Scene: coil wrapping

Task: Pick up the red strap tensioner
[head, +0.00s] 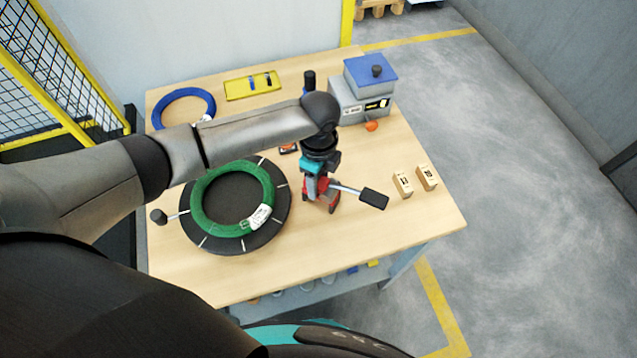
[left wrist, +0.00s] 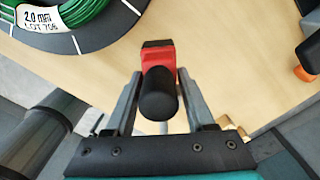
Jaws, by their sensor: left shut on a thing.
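The red strap tensioner (head: 333,197) is at the right of the green coil, with a lever ending in a black grip (head: 374,199) that points right. In the left wrist view its red body (left wrist: 159,58) and a black rounded end (left wrist: 158,96) show between the fingers. My left gripper (head: 316,188) points down and is shut on the tensioner; its fingers also show in the left wrist view (left wrist: 160,76). I cannot tell whether the tensioner touches the table. My right gripper is not in view.
A green coil (head: 203,212) lies on a dark round turntable (head: 281,217) with a knobbed handle. A blue coil (head: 161,112), yellow case (head: 251,86), grey-blue machine (head: 347,101) and two tan blocks (head: 402,185) stand on the wooden table (head: 400,240). The table's front right is clear.

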